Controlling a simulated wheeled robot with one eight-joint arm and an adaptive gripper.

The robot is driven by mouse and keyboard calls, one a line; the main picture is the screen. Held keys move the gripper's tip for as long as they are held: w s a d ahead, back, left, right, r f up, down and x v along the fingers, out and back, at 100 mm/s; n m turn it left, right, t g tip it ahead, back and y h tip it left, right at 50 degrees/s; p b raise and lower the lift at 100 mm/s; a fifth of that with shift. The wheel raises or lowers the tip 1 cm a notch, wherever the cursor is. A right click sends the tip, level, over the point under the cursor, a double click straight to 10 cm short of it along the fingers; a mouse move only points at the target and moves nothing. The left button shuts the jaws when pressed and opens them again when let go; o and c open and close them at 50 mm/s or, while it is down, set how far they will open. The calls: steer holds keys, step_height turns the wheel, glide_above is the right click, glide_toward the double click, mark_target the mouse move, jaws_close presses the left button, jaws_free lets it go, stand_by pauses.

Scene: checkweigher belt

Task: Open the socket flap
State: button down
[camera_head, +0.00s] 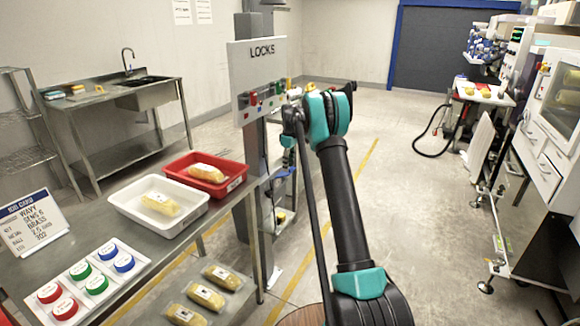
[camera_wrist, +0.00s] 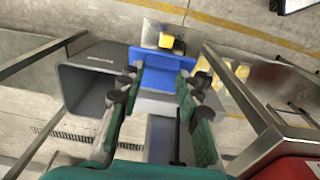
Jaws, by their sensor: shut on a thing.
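A blue flap-like panel (camera_wrist: 158,66) shows in the wrist view, beside a pale box with a yellow part (camera_wrist: 166,41). My gripper (camera_wrist: 160,82) has one finger at each side of the blue panel and is shut on it. How far the panel is swung open I cannot tell. In the head view my gripper (camera_head: 289,158) hangs low beside the post, below the LOCKS board (camera_head: 257,80). My arm and gripper hide most of the panel there.
A steel table (camera_head: 150,248) stands at the left with a white tray (camera_head: 133,213), a red tray (camera_head: 233,187) and coloured discs. A grey bin (camera_wrist: 88,85) is left of my gripper in the wrist view. Open floor (camera_head: 400,190) lies to the right of my arm.

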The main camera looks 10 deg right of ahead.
steer(key=shift+w+a, duration=0.15)
steer(key=shift+a, duration=0.15)
steer(key=c, duration=1.3)
jaws_free()
steer(key=shift+f, duration=0.15)
steer(key=shift+o, duration=1.3)
steer(key=shift+d, duration=0.2)
